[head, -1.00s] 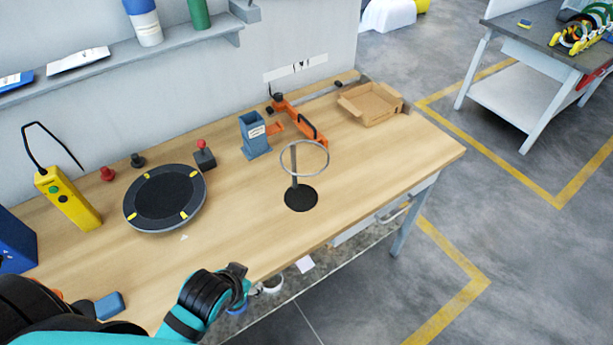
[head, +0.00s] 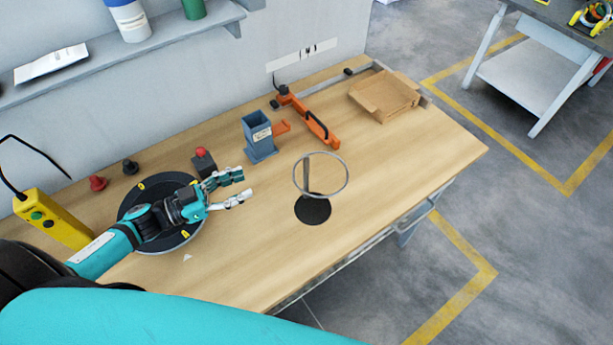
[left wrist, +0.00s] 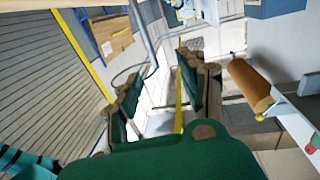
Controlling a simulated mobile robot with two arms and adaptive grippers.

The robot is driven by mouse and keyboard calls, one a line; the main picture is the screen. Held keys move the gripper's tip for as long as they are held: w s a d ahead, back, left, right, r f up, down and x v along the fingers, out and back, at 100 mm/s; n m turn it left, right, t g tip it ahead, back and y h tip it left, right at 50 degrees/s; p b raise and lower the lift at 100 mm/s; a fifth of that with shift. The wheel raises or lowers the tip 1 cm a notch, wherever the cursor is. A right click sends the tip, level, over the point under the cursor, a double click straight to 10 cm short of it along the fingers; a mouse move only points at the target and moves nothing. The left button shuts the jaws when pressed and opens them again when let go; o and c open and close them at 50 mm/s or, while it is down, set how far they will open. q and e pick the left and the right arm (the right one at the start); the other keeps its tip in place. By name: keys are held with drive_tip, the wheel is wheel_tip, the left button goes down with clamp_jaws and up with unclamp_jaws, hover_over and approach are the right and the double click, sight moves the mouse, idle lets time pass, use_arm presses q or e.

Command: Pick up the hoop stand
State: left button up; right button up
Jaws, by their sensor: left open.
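The hoop stand (head: 313,208) stands upright on the wooden table in the head view. It has a black round base, a thin post and a grey ring on top. My left gripper (head: 243,184) is open and empty, left of the stand and apart from it, with its fingers pointing right toward it. In the left wrist view the open fingers (left wrist: 160,95) have green pads. A thin grey pole and curved line (left wrist: 145,40) show beyond them, probably the stand. My right gripper is not in view.
A black turntable (head: 133,208) lies under my left forearm. A blue holder (head: 258,138), an orange clamp tool (head: 315,122) and a red-knobbed box (head: 204,162) stand behind. A cardboard tray (head: 385,96) is at the back right. Table around the stand is clear.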

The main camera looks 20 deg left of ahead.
use_arm(q)
drive_tip(key=h, duration=0.1)
drive_tip(key=m+g+b, duration=0.1)
drive_tip(key=b, duration=0.3)
approach(307, 166)
drive_tip(key=w+a+f+x, duration=0.1)
drive_tip(key=x, duration=0.8)
drive_tip(key=shift+w+d+f, duration=0.2)
drive_tip(key=shift+w+d, duration=0.05)
drive_tip(key=shift+d, duration=0.5)
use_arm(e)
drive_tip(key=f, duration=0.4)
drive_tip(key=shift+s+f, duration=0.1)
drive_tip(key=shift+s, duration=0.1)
